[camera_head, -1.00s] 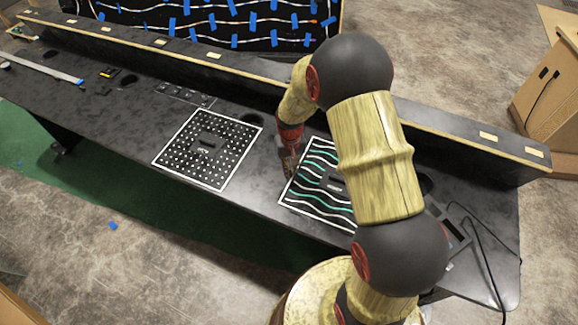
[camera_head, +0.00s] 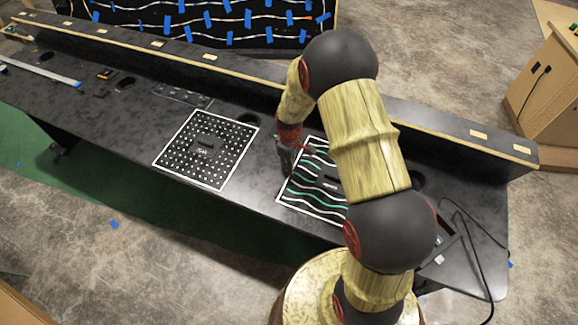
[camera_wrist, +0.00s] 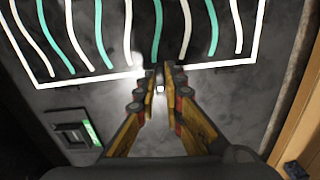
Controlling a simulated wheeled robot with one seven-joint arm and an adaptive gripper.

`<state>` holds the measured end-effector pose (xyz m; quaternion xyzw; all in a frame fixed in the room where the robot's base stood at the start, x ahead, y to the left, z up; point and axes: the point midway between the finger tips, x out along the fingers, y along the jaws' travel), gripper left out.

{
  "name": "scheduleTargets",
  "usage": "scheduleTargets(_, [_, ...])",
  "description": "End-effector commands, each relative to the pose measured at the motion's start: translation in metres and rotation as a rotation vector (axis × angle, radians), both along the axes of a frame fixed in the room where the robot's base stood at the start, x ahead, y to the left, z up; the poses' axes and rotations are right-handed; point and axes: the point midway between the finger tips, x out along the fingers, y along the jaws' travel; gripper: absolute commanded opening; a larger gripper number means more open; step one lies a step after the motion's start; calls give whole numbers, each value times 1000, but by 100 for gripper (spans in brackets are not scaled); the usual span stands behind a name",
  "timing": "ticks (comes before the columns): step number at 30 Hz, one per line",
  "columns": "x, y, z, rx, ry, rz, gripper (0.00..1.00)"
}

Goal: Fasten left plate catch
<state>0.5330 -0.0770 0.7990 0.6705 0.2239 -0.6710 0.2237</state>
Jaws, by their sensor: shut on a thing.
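A dark plate with wavy white and green stripes and a white border (camera_head: 312,200) lies on the console, partly hidden behind my arm. It fills the top of the wrist view (camera_wrist: 115,73). My gripper (camera_head: 286,168) points down at the plate's left edge. In the wrist view my gripper (camera_wrist: 161,85) has its fingers closed around a small pale piece, the left plate catch (camera_wrist: 160,89), just outside the white border. Most of the catch is hidden by the fingers, so its exact position is unclear.
A dotted square plate (camera_head: 207,150) lies left of my gripper on the black console (camera_head: 130,130). A raised ledge (camera_head: 240,69) runs behind. In the wrist view a small grey fitting with a green label (camera_wrist: 76,134) sits left of the fingers. Cables (camera_head: 478,235) lie at the right.

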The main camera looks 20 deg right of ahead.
Motion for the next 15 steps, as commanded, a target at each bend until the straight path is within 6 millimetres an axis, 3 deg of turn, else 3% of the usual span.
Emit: scheduleTargets(15, [2,-1,0,0,-3,101,0])
